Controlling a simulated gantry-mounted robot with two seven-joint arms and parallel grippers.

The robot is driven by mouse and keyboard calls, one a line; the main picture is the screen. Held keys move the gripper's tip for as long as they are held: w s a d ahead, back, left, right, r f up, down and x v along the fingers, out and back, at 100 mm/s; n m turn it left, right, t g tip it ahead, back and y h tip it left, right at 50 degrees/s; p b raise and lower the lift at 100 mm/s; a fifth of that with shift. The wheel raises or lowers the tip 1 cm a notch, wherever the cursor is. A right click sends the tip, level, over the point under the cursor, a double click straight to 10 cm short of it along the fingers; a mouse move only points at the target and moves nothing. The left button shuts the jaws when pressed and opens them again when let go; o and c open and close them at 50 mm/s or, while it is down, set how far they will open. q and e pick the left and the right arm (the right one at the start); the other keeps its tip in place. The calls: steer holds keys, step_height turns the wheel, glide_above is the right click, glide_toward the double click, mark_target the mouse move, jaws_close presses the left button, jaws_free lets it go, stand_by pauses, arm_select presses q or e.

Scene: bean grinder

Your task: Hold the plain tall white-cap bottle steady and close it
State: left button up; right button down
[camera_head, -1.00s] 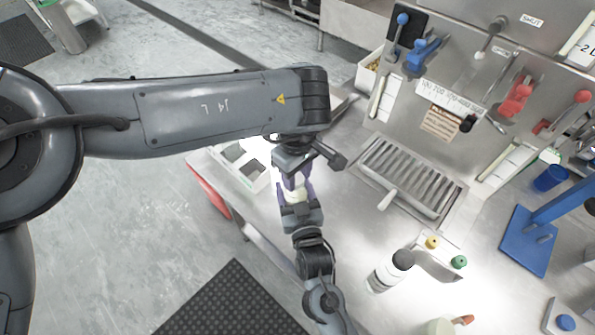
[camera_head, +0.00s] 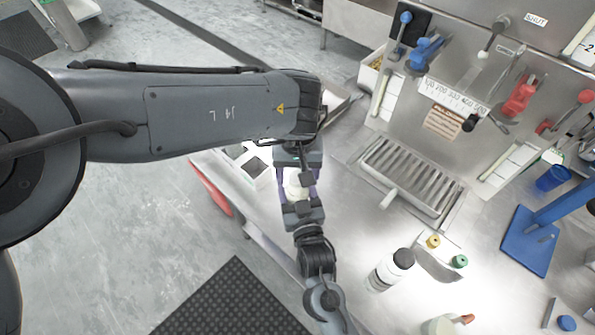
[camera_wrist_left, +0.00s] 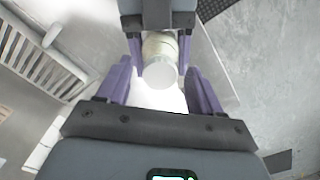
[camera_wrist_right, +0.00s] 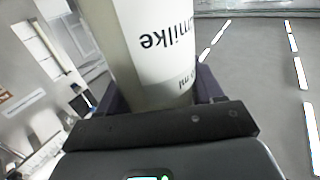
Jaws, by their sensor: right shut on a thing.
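The white-cap bottle (camera_head: 294,189) is held between my two grippers in the head view, mostly hidden by them. My right gripper (camera_head: 303,203) is shut on its body. In the right wrist view the pale bottle (camera_wrist_right: 150,50) fills the space between the purple fingers and carries dark lettering. My left gripper (camera_head: 297,170) is over the bottle's top. In the left wrist view its purple fingers stand apart on either side of the round white cap (camera_wrist_left: 160,75), with gaps visible. The cap sits at the bottle's top end; how tightly it sits cannot be seen.
A black-capped white bottle (camera_head: 388,272) stands on the steel counter (camera_head: 345,225) to the right. A slatted drain tray (camera_head: 410,180) and a blue stand (camera_head: 530,240) lie further right. Open floor lies left.

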arm_select(q)
steer(key=shift+r, duration=2.3)
steer(key=shift+c, duration=0.4)
steer(key=shift+n, duration=0.3)
